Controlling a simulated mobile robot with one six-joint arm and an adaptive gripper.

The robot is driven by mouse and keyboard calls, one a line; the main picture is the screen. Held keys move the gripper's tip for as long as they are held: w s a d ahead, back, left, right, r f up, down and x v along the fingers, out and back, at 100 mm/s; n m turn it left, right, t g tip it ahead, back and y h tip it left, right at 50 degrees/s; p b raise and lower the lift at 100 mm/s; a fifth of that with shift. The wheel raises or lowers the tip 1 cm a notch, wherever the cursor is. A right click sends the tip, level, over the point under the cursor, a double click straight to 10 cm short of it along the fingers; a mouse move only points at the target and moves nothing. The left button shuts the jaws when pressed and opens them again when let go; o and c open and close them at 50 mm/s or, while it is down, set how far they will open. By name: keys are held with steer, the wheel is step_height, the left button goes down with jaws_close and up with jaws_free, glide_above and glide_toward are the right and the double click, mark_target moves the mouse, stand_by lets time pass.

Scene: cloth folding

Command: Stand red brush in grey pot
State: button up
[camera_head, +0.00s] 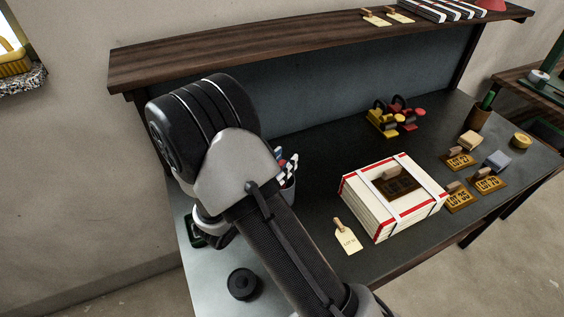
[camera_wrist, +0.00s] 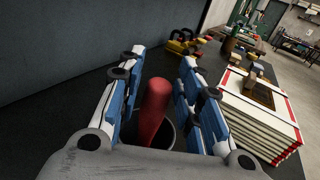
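The red brush (camera_wrist: 155,108) stands between my gripper's fingers in the wrist view, with its lower part inside the round rim of the grey pot (camera_wrist: 170,134). My gripper (camera_wrist: 164,62) has blue-padded fingers spread on both sides of the brush, with a visible gap on each side. In the head view, the grey pot (camera_head: 289,189) is partly hidden behind my arm. Blue, white and red tips of my gripper and the brush show above it, too small to separate clearly. The brush's lower end is hidden.
A strapped stack of papers (camera_head: 384,210) lies right of the pot, with a tag (camera_head: 346,237) in front. Yellow and red clamps (camera_head: 392,119) stand at the back. Stamps and dark blocks (camera_head: 459,161) lie at the right. A shelf (camera_head: 290,45) overhangs the table. A black round item (camera_head: 243,284) is front left.

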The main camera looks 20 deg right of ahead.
steer(key=shift+o, duration=1.1)
steer(key=v, duration=1.2)
steer(key=shift+a, duration=0.1)
